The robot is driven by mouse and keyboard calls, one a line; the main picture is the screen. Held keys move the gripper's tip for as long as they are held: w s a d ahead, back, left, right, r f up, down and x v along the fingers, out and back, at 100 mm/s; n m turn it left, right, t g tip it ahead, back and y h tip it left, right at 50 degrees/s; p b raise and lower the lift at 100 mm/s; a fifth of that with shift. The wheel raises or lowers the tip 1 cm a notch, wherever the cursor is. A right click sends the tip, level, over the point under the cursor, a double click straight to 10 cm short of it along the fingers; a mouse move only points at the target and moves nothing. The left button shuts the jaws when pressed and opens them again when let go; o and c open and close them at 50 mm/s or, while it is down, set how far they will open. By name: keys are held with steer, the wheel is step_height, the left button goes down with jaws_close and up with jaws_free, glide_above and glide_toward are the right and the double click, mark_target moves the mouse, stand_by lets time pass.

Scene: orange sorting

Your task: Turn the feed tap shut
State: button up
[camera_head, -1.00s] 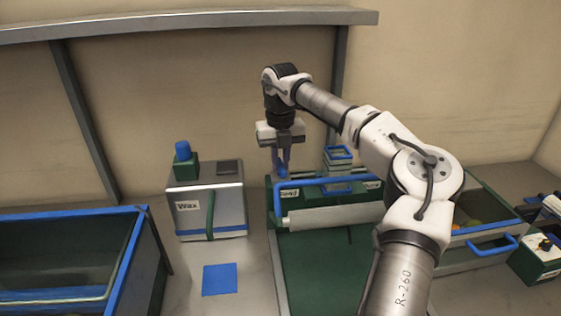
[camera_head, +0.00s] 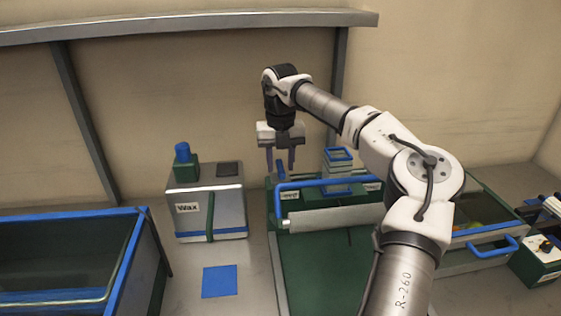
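My gripper (camera_head: 281,163) points down at the back of the green feed unit, behind the blue bar handle (camera_head: 330,182). Its two fingers are spread apart, so it is open. A small blue piece, which looks like the feed tap's handle (camera_head: 281,168), shows low between the fingertips. It looks upright, but it is small and its lower part is partly hidden. Whether a finger touches it I cannot tell.
A grey box labelled Wax (camera_head: 207,212) with a blue knob (camera_head: 183,151) stands to the left. A blue-topped block (camera_head: 338,158) stands close right of my gripper. A blue-rimmed bin (camera_head: 75,212) is at far left, and a drawer with a blue handle (camera_head: 492,247) at right.

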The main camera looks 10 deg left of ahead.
mark_target(280, 166)
step_height(280, 166, up, 14)
steer(key=b, duration=0.1)
steer(key=shift+b, duration=0.3)
steer(key=shift+f, duration=0.2)
stand_by(0.4)
